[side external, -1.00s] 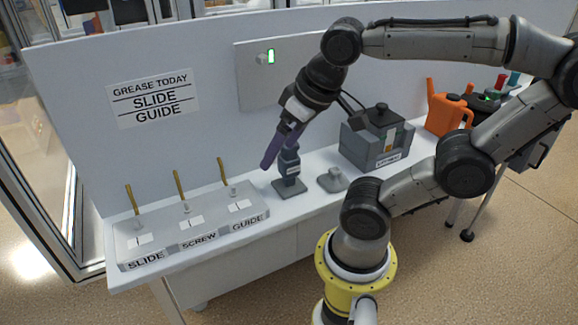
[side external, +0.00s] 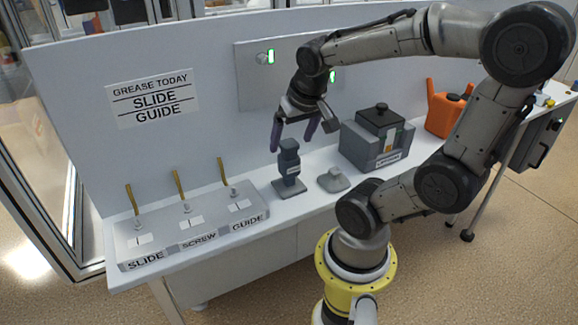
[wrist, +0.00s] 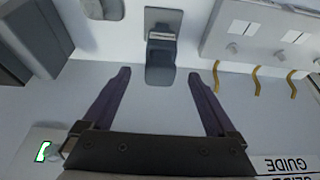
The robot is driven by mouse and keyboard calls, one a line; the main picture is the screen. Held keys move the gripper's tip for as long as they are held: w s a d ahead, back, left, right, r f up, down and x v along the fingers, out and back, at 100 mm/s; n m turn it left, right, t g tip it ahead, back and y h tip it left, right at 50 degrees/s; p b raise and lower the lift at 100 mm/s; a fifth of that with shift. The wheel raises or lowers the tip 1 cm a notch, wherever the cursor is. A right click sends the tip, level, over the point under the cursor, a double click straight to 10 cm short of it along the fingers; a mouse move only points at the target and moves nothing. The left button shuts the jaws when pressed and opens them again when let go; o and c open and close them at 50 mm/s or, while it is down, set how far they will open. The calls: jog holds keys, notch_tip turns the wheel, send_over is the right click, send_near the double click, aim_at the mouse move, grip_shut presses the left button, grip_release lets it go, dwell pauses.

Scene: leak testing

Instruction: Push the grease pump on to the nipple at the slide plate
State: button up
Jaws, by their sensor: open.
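The grease pump, as I take it, is the blue-grey upright device (side external: 289,160) on a small dark base; it also shows in the wrist view (wrist: 161,55). My gripper (side external: 293,141) is open and empty, with purple fingers pointing down near the pump's top. In the wrist view my fingers (wrist: 158,75) are spread, with the pump ahead between their lines; contact is not visible. The grey block (side external: 218,225) at left has plates marked SLIDE (side external: 146,261), SCREW and GUIDE. A brass tube rises behind each plate, the slide one (side external: 135,199) leftmost.
A small grey fitting (side external: 333,180) and a dark grey box (side external: 378,140) stand right of the pump. An orange can (side external: 446,110) is farther right. A white back panel with a sign reading GREASE TODAY SLIDE GUIDE (side external: 152,98) rises behind the bench.

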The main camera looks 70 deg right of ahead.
aim_at(290, 170)
jog(key=shift+x, duration=3.25)
jog(key=shift+w+d+r, duration=0.1)
grip_shut()
